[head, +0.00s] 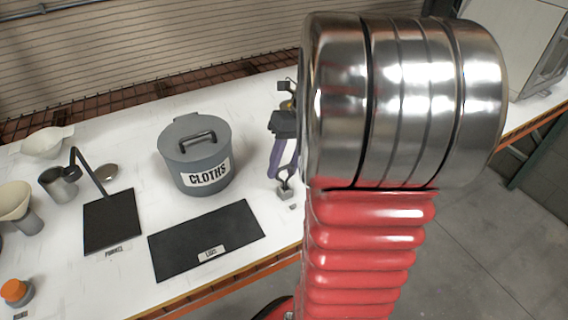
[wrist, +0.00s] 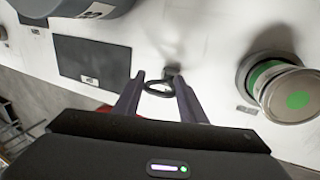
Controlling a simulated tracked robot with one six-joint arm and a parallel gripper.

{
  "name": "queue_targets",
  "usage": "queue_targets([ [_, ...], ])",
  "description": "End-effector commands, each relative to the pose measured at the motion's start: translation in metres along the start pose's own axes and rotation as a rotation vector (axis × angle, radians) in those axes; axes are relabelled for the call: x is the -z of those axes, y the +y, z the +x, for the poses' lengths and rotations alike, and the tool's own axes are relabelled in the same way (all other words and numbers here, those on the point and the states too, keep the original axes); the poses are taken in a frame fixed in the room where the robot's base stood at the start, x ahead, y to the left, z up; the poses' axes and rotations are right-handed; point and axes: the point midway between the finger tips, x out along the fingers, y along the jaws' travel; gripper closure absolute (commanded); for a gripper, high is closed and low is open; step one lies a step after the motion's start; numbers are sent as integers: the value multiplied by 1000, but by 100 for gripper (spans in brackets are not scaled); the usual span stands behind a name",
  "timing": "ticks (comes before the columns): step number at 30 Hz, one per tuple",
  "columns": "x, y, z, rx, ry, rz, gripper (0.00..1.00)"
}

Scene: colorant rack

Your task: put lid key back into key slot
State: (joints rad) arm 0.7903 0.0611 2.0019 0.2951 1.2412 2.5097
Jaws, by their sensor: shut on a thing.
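My gripper (head: 283,165) is low over the table, right of the cloths bin, its purple fingers pointing down. In the wrist view my gripper (wrist: 159,78) is shut on the lid key (wrist: 158,93), whose dark ring shows between the fingers. The key slot, a small grey block (head: 286,194), stands on the table just below the fingertips. It also shows in the wrist view (wrist: 173,70), just beyond the ring. The key's lower end is hidden, so I cannot tell whether it is above the slot or partly in it.
The grey lidded cloths bin (head: 193,155) stands left of my gripper. A black lids mat (head: 205,240) lies in front of it. A can with a green mark (wrist: 285,88) stands right of the slot in the wrist view. Funnels and a cup stand at the far left.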

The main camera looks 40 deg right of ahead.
Motion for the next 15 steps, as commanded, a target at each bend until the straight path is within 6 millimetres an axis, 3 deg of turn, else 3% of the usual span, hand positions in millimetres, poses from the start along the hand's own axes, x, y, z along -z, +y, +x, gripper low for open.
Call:
queue_targets([
  [15,0,-3,8,1,-1,0,89],
])
